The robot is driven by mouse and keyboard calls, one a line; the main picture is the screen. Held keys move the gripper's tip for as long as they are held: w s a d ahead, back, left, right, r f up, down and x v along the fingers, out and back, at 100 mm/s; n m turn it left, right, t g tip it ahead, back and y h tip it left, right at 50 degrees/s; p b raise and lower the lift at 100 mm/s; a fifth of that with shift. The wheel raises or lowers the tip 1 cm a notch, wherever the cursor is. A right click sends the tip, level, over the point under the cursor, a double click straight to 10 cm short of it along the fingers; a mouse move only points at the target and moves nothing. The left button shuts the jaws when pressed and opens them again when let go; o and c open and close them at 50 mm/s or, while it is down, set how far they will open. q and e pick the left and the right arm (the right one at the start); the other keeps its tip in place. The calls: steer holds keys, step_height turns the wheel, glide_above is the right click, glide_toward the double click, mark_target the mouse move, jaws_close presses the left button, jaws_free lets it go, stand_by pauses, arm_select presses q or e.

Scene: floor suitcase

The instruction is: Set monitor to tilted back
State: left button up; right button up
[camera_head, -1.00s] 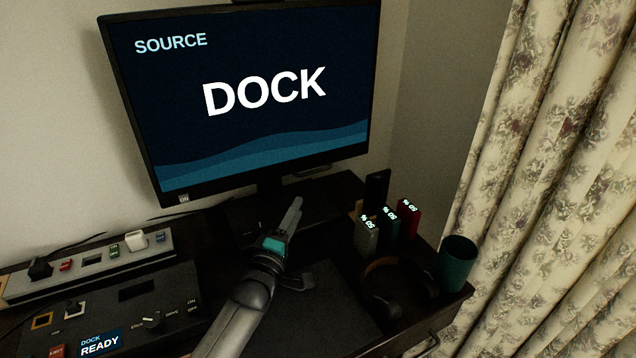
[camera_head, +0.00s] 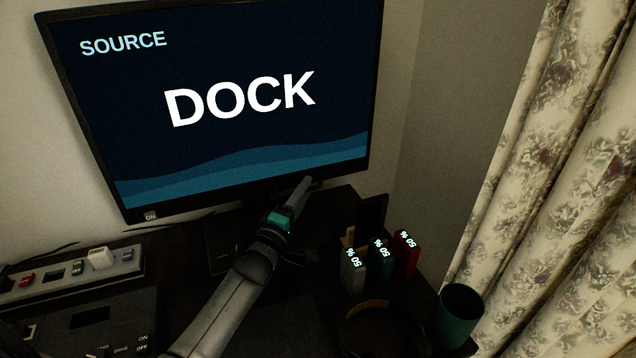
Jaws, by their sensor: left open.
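The monitor (camera_head: 240,110) fills the upper left of the head view. Its dark blue screen reads "SOURCE" and "DOCK", and it stands above the back of the dark desk. My left gripper (camera_head: 298,205) is open and empty, just below the screen's lower edge right of its middle. One finger reaches up toward the lower bezel; I cannot tell whether it touches. The monitor's stand is mostly hidden in shadow and behind my left gripper. My right gripper is not in view.
Several battery packs (camera_head: 381,262) stand right of my left arm. A green cup (camera_head: 459,318) is at the desk's right edge, with headphones (camera_head: 385,325) beside it. A power strip (camera_head: 70,278) and a dock box (camera_head: 95,325) lie at left. A floral curtain (camera_head: 560,180) hangs at right.

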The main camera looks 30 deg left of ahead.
arm_select(q)
steer(key=shift+w, duration=0.45)
steer(key=shift+r, duration=0.1)
jaws_close()
stand_by(1.1)
